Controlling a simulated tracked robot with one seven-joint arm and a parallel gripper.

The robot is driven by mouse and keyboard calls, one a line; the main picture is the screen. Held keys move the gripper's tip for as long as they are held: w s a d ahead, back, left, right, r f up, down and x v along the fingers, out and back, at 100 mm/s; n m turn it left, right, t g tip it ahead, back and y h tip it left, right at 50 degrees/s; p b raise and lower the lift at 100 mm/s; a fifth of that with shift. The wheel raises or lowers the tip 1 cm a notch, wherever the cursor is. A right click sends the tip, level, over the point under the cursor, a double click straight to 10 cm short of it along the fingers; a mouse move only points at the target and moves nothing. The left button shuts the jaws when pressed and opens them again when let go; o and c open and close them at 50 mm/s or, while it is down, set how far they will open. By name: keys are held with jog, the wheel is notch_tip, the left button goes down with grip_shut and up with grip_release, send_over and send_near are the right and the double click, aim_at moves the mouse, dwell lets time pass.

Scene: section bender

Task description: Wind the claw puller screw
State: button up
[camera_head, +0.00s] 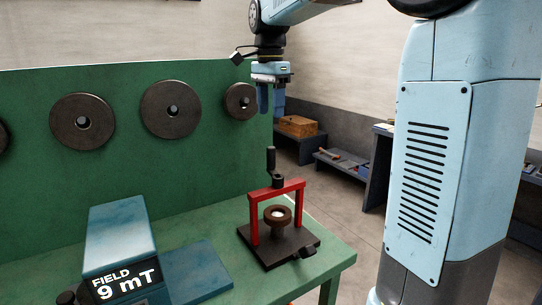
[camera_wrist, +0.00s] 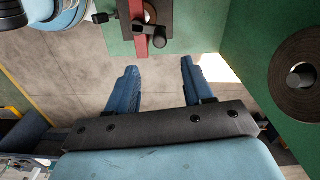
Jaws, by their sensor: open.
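The claw puller (camera_head: 278,212) is a red frame on a dark base plate, standing on the green bench near its right front corner. Its screw has a black crank handle (camera_head: 271,163) standing upright above the red crossbar. A brown ring (camera_head: 277,215) sits under the crossbar. My gripper (camera_head: 270,112) hangs open and empty above the crank handle, clear of it. In the wrist view my two blue fingers (camera_wrist: 162,68) are apart with nothing between them. The puller's red crossbar (camera_wrist: 138,38) and dark crank parts (camera_wrist: 158,38) show at the top, beyond the fingertips.
A blue meter (camera_head: 120,250) reading "FIELD 9 mT" stands left on the bench. Several dark discs (camera_head: 171,109) hang on the green back panel (camera_head: 215,150); one disc (camera_wrist: 298,78) is right in the wrist view. A wooden box (camera_head: 297,126) sits on a low shelf behind.

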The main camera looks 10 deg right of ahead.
aim_at(271, 147)
jog(key=shift+m, duration=0.3)
notch_tip(271, 147, down, 14)
jog(key=shift+r, duration=0.1)
dwell(0.3)
jog(key=shift+c, duration=0.2)
grip_shut()
